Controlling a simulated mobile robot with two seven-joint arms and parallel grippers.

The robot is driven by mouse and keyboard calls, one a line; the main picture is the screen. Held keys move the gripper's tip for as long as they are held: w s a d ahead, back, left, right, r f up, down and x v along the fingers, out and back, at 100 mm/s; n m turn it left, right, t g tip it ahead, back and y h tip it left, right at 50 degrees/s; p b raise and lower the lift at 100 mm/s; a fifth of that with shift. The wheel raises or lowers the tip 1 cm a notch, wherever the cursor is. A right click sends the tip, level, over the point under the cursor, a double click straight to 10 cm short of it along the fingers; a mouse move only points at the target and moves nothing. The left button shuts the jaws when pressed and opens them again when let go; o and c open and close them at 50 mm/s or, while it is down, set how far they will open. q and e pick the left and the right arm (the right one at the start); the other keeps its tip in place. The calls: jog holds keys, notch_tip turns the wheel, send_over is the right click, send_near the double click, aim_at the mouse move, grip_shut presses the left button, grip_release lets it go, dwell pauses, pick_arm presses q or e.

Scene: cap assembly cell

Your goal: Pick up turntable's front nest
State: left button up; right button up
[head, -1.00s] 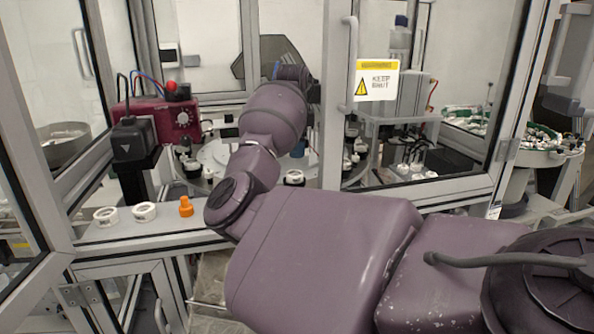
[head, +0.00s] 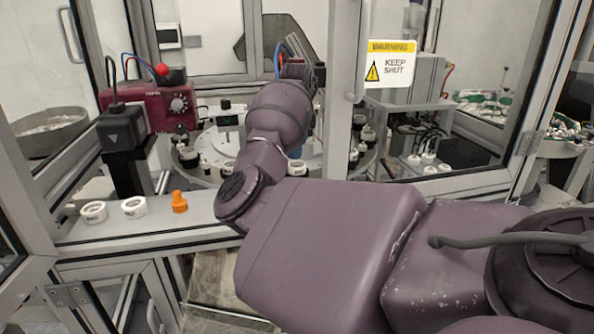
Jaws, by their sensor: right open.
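The turntable (head: 207,146) stands inside the cell, with several dark nests near its rim, some carrying white parts. My right arm reaches over the sill into the cell and covers the middle and front of the turntable. The front nest cannot be made out for certain; white pieces show close on both sides of my forearm. My right gripper (head: 296,70) is beyond the wrist, small and partly hidden by it, above the far side of the turntable. It is open; no held object shows. My left gripper is out of view.
Two white rings (head: 134,207) and an orange part (head: 179,201) lie on the front sill.

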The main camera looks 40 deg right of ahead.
aim_at(299, 167)
jog(key=shift+s+f+p, duration=0.2)
jog(key=shift+f+p, duration=0.15)
jog(key=shift+f, duration=1)
jog(key=shift+s+f+p, duration=0.2)
jog(key=shift+f+p, duration=0.1)
jog(key=shift+f, duration=1)
jog(key=c, duration=1)
